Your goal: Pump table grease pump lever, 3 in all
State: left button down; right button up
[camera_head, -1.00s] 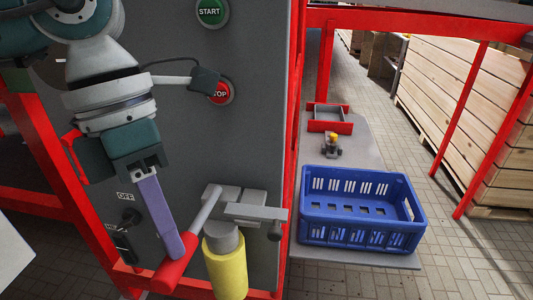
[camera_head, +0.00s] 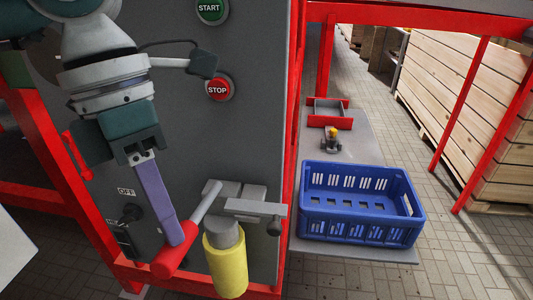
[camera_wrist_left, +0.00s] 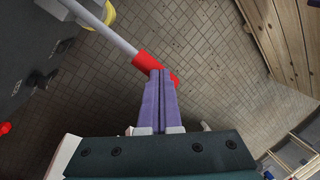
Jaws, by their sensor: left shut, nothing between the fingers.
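The grease pump lever (camera_head: 208,202) is a grey rod with a red handle (camera_head: 171,259), low on the front of the grey machine panel. A yellow cylinder (camera_head: 228,265) with a grey cap is beside it. My left gripper (camera_head: 176,240) has long purple fingers and is shut and empty. Its fingertips are at the red handle from above in the head view. In the left wrist view the closed fingertips (camera_wrist_left: 161,73) overlap the red handle (camera_wrist_left: 146,64); exact contact is hard to tell. My right gripper is out of view.
Green START (camera_head: 210,8) and red STOP (camera_head: 218,87) buttons and an OFF switch (camera_head: 129,213) are on the panel. A blue crate (camera_head: 360,233) stands on a grey shelf at right. Red frame bars (camera_head: 42,150) flank the panel.

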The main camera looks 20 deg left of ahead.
aim_at(172, 249)
pick_arm(q)
jog(key=shift+f, duration=0.1)
jog(key=shift+s+f+b, duration=0.25)
jog(key=shift+f+b, duration=0.3)
jog(key=shift+f, duration=0.15)
jog(key=shift+s+d+f+b, duration=0.1)
jog(key=shift+s+f+b, duration=0.05)
jog(key=shift+f+b, duration=0.45)
jog(key=shift+f+b, duration=0.65)
jog(key=shift+b, duration=0.05)
jog(key=shift+w+r+p, duration=0.2)
jog(key=shift+r+p, duration=0.4)
jog(key=shift+r, duration=0.35)
jog(key=shift+w+r+p, duration=0.25)
jog(key=shift+r+p, duration=0.35)
jog(key=shift+r, duration=0.35)
jog(key=shift+w+r+p, duration=0.2)
jog(key=shift+r+p, duration=0.4)
jog(key=shift+r, duration=0.35)
jog(key=shift+f, duration=0.15)
